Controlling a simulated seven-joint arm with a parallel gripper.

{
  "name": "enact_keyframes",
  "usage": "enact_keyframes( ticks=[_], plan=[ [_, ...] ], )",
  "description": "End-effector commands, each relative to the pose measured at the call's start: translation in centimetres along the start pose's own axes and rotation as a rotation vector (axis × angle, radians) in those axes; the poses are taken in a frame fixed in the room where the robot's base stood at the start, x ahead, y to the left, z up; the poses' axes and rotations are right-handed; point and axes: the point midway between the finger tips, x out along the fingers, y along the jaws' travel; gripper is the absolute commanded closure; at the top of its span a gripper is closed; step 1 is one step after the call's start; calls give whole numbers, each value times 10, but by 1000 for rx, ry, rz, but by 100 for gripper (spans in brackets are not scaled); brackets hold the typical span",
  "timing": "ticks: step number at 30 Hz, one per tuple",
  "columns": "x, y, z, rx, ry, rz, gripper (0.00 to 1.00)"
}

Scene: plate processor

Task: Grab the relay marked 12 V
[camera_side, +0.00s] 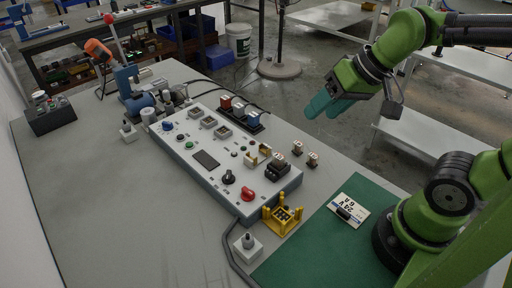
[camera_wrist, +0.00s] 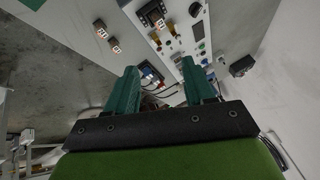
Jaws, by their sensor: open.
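Two small relays with pale tops and dark sides stand on the grey table beside the control panel, one (camera_side: 297,148) nearer the panel and one (camera_side: 312,159) farther right. Both also show at the upper left of the wrist view, (camera_wrist: 100,29) and (camera_wrist: 114,45). A third similar block (camera_side: 277,161) sits in a dark socket on the panel (camera_side: 205,155). The markings are too small to read, so I cannot tell which is 12 V. My gripper (camera_side: 325,106) is open and empty, high above and behind the relays. Its teal fingers (camera_wrist: 160,70) show nothing between them.
A card reading 24 V 6 A (camera_side: 356,204) lies on the green mat (camera_side: 310,255). A yellow fixture (camera_side: 283,216) with upright posts stands by the panel's front corner. Switches and knobs rise from the panel. A dark cable runs along the table.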

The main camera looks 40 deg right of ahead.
Motion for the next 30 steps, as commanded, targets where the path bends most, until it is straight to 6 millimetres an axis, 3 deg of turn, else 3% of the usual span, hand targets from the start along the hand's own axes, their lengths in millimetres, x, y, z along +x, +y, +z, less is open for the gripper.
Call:
enact_keyframes(
  ticks=[12, 18, 24, 30],
  plan=[
    [66, -44, -71, -223, -484, 219, 47],
    [85, -61, -94, -279, -676, 307, 47],
    [65, -68, -99, -276, -737, 314, 47],
    [82, -58, -79, -282, -757, 308, 47]
  ],
)
